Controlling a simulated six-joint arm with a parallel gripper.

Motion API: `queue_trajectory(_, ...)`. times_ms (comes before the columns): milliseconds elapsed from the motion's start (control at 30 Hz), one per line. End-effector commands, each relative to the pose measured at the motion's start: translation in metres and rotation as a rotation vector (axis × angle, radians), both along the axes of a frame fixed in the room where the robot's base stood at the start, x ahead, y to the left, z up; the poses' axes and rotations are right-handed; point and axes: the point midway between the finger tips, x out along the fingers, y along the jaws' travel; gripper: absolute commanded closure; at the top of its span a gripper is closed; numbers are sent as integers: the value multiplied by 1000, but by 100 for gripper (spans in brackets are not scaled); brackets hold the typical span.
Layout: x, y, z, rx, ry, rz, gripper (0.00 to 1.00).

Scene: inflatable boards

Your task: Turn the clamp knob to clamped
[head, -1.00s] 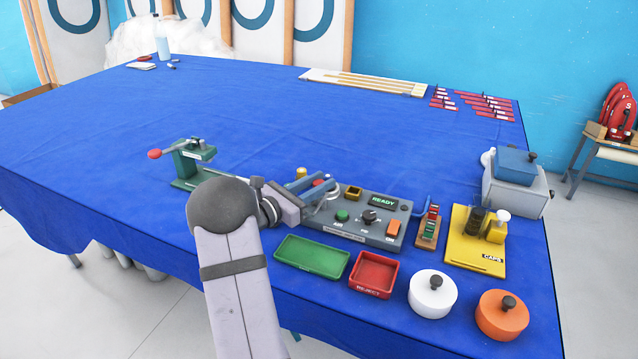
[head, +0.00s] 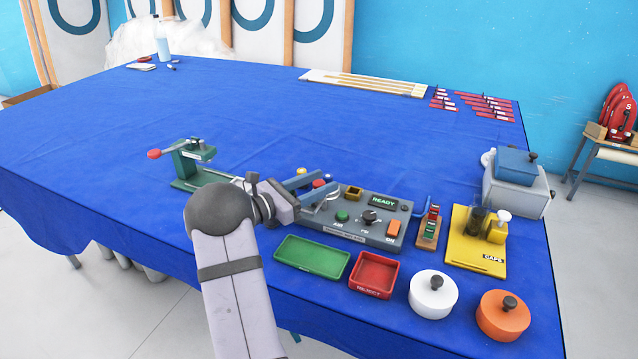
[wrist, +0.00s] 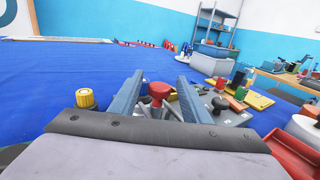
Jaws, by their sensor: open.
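My gripper (head: 328,182) is open and low over the left end of the grey control panel (head: 372,236). A red-topped knob (head: 318,183) shows between its fingers; in the wrist view this red knob (wrist: 158,90) stands between the two blue-grey fingers, with a gap on each side. A pale metal fixture around its base is partly hidden by the fingers. A black knob (head: 369,217) sits on the panel beside a green button (head: 342,216). I cannot read which knob is marked as the clamp, nor its setting.
A yellow knob (wrist: 85,98) stands left of my gripper. A green clamp stand (head: 190,165) is further left. A green tray (head: 312,257) and a red tray (head: 374,275) lie in front of the panel.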

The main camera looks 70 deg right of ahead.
Motion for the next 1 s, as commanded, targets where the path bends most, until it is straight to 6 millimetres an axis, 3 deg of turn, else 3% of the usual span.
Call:
queue_trajectory(600,34,57,-1,0,0,2,57)
queue_trajectory(1000,36,63,0,-1,1,0,57)
